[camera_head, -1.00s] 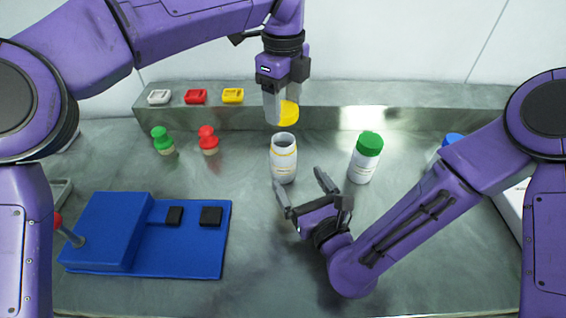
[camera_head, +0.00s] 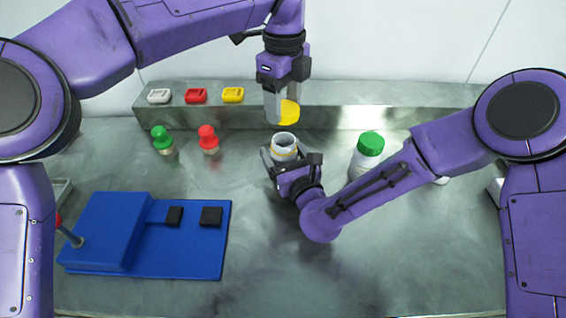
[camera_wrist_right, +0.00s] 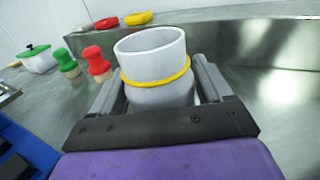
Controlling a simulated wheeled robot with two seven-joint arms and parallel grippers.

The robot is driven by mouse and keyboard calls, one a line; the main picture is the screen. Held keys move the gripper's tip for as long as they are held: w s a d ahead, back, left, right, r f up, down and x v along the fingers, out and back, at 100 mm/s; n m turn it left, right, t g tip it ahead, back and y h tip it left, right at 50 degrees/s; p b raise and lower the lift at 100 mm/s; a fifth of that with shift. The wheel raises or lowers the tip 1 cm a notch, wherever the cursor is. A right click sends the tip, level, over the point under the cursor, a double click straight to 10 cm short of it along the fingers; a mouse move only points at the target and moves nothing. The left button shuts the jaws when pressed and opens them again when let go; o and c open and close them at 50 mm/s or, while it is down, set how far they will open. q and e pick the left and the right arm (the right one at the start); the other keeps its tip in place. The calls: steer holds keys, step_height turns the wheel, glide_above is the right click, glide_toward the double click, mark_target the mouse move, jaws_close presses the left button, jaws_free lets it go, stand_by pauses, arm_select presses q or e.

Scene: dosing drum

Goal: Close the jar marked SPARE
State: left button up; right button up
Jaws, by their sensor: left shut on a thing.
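An open white jar with a yellow band (camera_head: 284,145) stands upright in the middle of the table; its mouth faces up in the right wrist view (camera_wrist_right: 152,65). No readable SPARE mark shows. My left gripper (camera_head: 287,104) is shut on a yellow lid (camera_head: 289,113), held above and slightly behind the jar's mouth. My right gripper (camera_head: 288,162) is low at the jar, with one finger on each side of it. In the right wrist view my right gripper (camera_wrist_right: 158,85) looks open, with small gaps beside the jar. The jar's lower part is hidden.
A white jar with a green lid (camera_head: 369,150) stands to the right, partly behind my right arm. Green (camera_head: 162,140) and red (camera_head: 209,139) stoppered pieces stand left. A blue board (camera_head: 180,240) lies front left. A ledge (camera_head: 370,118) at the back bears white, red and yellow pieces.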

arm_select(q)
steer(key=shift+f, duration=0.15)
arm_select(e)
steer(key=c, duration=1.1)
arm_select(q)
glide_above(284, 150)
steer(key=w, duration=0.3)
steer(key=shift+s+f, duration=0.2)
steer(key=shift+f, duration=2.2)
steer(key=shift+f, duration=0.85)
steer(key=shift+f, duration=0.55)
